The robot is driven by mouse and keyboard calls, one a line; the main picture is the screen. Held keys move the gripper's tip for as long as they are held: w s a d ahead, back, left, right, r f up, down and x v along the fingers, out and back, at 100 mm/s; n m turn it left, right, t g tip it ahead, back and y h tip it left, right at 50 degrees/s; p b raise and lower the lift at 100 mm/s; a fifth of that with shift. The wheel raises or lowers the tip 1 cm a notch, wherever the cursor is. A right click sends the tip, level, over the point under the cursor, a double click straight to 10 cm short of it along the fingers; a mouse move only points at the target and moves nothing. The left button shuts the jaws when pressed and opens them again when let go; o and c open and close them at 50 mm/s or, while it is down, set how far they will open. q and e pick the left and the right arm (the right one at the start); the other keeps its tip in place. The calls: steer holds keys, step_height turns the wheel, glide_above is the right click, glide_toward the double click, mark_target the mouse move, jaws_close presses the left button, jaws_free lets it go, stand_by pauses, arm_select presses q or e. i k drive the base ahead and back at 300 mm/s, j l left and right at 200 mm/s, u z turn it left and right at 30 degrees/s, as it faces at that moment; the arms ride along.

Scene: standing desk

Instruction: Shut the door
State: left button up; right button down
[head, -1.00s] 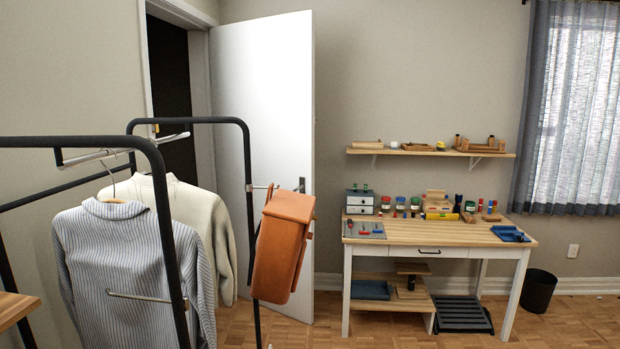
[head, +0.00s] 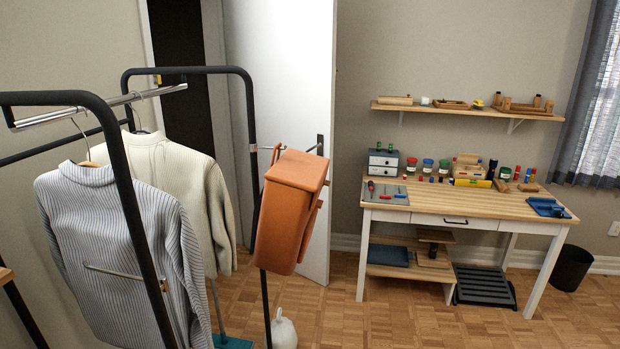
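The white door (head: 280,85) stands open at the back, swung into the room beside its doorway (head: 180,80). The opening behind it is dark. A dark door handle (head: 319,146) shows near the door's right edge. The orange-brown bag on the clothes rack hides part of the door's lower half. Neither of my grippers is in the head view.
A black clothes rack (head: 118,150) with a striped shirt (head: 115,240), a cream sweater (head: 185,180) and a leather bag (head: 292,205) stands before the door. A white jug-like object (head: 283,330) is on the floor. A workbench (head: 460,206) stands right; floor in front is clear.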

mark_target(288, 48)
steer(key=i+l+z, duration=0.3)
steer(key=i, duration=0.2)
steer(key=i+l+z, duration=0.35)
steer(key=i, duration=0.2)
steer(key=i+z, duration=0.3)
steer(key=i, duration=0.25)
steer(key=i+l+u, duration=0.1)
steer(key=i+u, duration=0.35)
steer(key=i+l+u, duration=0.3)
steer(key=i+u, duration=0.15)
steer(key=i, duration=0.15)
steer(key=i+l+u, duration=0.45)
